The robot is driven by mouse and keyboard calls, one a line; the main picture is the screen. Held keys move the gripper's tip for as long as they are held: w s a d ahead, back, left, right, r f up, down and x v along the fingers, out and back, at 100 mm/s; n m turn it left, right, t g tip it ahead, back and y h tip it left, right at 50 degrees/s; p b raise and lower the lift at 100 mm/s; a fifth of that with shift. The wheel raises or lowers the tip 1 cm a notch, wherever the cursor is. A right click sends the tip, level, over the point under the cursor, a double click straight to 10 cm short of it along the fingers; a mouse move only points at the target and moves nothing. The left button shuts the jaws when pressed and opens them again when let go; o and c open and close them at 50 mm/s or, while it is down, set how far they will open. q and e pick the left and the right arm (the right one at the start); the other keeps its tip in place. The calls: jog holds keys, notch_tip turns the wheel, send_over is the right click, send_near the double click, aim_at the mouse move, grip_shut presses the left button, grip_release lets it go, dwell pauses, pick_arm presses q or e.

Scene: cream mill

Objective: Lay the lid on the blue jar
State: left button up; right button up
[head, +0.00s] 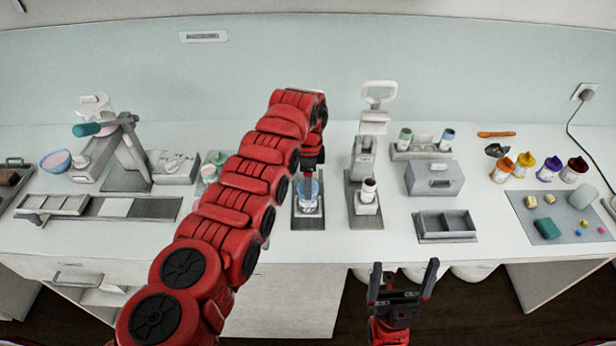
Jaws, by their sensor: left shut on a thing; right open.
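The blue jar (317,190) is small and stands on a pale base on a dark mat at the middle of the counter. My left gripper (308,182) points down right at the jar, its fingers overlapping the jar's upper part. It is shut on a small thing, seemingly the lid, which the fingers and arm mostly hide. I cannot tell whether the lid touches the jar's rim. My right gripper (405,267) is open and empty in front of the counter's front edge.
A white press (366,165) with a small jar stands just right of the blue jar. Further right are a grey box (435,178), a divided tray (445,225) and a mat with coloured pieces (562,230). My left arm hides part of the counter.

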pick_arm(q)
jog(key=shift+f, duration=0.15)
jog(key=shift+b, duration=0.3)
dwell(0.6)
jog(key=shift+f+b, duration=0.25)
jog(key=shift+b, duration=0.3)
jog(key=shift+f+b, duration=0.1)
jog(key=shift+b, duration=0.45)
dwell(0.7)
jog(key=shift+f+b, duration=0.1)
jog(key=shift+b, duration=0.3)
dwell(0.3)
